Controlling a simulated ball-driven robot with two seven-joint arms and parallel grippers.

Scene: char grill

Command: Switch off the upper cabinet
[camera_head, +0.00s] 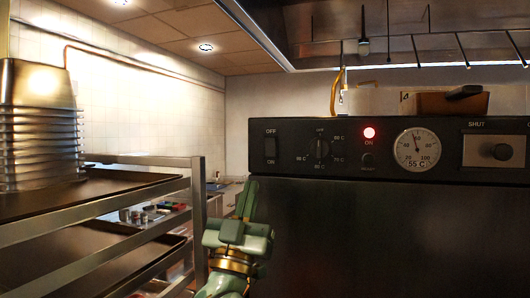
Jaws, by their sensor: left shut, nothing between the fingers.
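The upper cabinet (400,235) is a black unit filling the right half of the head view. Its panel has a rocker switch (271,150) marked OFF above and ON below. Beside it are a temperature dial (321,149), a lit red lamp (369,133) over the word ON, a small knob (367,160) and a round gauge (417,149) reading about 55 C. My left gripper (247,195) is green, shut and empty. It points up, below and left of the switch, apart from it in the picture. My right gripper is not in view.
A metal rack (197,225) with dark trays (85,195) and a stack of metal pans (38,125) stands at the left. A sliding vent marked SHUT (494,151) is at the panel's right. A brown container (453,103) sits on top of the cabinet.

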